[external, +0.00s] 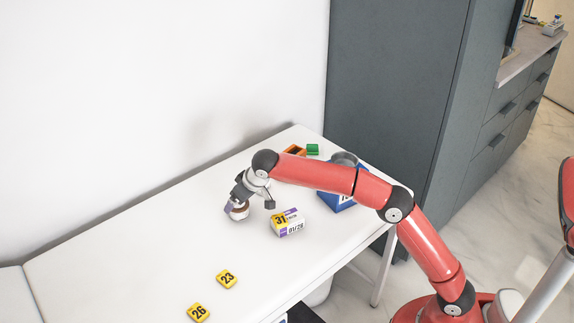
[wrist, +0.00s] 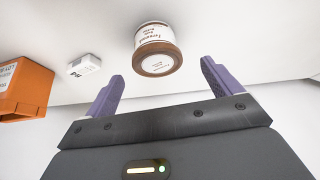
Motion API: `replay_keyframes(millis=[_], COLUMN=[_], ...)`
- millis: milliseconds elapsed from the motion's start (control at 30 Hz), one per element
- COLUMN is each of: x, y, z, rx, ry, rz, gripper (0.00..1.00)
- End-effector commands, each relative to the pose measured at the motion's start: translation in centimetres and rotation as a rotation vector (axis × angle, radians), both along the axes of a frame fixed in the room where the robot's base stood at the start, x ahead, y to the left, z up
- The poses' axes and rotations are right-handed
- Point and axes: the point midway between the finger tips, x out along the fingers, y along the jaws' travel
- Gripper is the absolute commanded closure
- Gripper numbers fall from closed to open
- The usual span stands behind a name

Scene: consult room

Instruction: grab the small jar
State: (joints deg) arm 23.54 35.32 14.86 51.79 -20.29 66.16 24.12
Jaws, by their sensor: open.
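The small jar (wrist: 156,45) has a brown lid and a white label with dark red print. In the wrist view it is at the top centre, ahead of the gap between my fingers. My gripper (wrist: 160,77) is open with purple-grey fingers, and nothing is between the fingertips. In the external view the jar (external: 239,212) is partly hidden by my gripper (external: 236,207), which points down at it from just above the white table. I cannot tell whether a finger touches the jar.
On the white table (external: 150,270), a box marked 31 (external: 287,222) lies right of my gripper. Yellow tags 23 (external: 227,279) and 26 (external: 198,312) lie in front. Behind my arm are an orange item (external: 294,150), a green block (external: 313,149) and a blue box (external: 337,203).

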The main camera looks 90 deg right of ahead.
Motion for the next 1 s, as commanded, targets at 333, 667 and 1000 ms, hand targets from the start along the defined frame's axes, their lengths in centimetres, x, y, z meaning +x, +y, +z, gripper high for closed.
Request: replay_keyframes(millis=[333,667,1000], x=[1.3,2.4,2.4], y=[-1.3,-1.9,-1.9], z=[-3.5,-5.5,-5.5], rx=[0.002,0.001,0.0], ry=[0.004,0.0,0.001], rz=[0.001,0.003,0.002], gripper=[0.1,0.1,0.45])
